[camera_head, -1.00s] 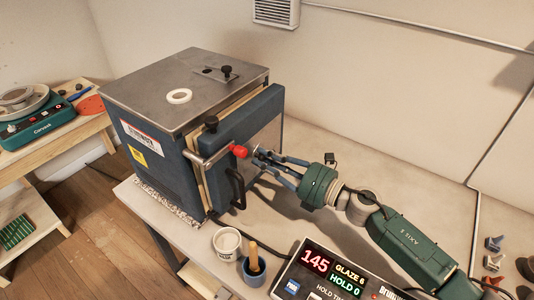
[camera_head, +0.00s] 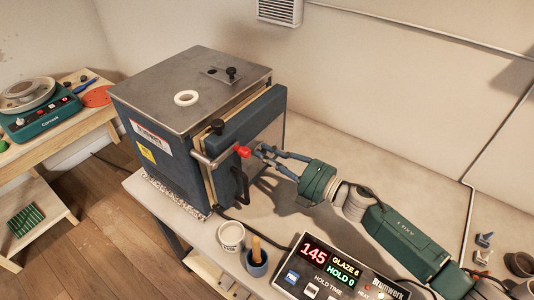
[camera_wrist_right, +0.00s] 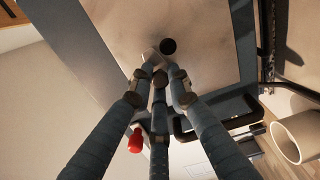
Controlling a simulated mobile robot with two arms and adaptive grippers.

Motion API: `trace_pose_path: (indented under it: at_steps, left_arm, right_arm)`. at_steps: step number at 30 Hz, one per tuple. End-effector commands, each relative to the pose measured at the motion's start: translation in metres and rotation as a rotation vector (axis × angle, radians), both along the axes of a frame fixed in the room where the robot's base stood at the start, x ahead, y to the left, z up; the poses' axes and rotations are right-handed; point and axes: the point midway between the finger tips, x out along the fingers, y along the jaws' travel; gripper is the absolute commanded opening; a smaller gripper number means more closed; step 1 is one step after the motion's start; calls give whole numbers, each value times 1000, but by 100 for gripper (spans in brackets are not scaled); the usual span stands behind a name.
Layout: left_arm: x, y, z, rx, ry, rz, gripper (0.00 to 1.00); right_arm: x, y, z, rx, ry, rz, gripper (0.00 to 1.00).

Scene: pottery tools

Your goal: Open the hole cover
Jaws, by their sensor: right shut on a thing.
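A blue-grey kiln (camera_head: 160,145) with a steel top stands on the table. Its front door (camera_head: 262,125) faces right and looks closed. In the right wrist view a round dark hole (camera_wrist_right: 168,46) shows in the door's pale metal face. A small pale piece, seemingly the hole cover (camera_wrist_right: 149,55), sits at my fingertips beside the hole. My right gripper (camera_head: 262,152) is at the door face with its fingers drawn together on this piece; the fingers also show in the wrist view (camera_wrist_right: 159,74). The fingers partly hide the piece. My left gripper is not in view.
The red-tipped door latch (camera_head: 243,152) and black door handle (camera_head: 240,186) are close to my fingers. A white cup (camera_head: 231,236), a blue pot (camera_head: 256,262) and a control box (camera_head: 325,272) stand in front. A white ring (camera_head: 186,98) lies on the kiln top.

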Motion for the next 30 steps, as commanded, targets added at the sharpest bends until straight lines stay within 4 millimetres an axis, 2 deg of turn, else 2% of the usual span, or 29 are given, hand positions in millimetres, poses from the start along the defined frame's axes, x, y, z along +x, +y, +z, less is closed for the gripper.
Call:
trace_pose_path:
  at_steps: [1,13,14,16,26,30]
  left_arm:
    - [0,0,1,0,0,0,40]
    - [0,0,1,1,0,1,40]
    - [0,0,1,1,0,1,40]
    - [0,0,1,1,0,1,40]
    - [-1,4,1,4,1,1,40]
    - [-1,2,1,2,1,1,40]
  right_arm:
    - [5,-3,6,7,0,-11,0]
    - [5,-3,6,11,4,-10,0]
    - [5,-3,6,11,4,-10,21]
    - [4,-3,5,10,4,-10,35]
    - [0,-3,2,7,7,-4,35]
    - [-8,-15,0,6,8,-4,35]
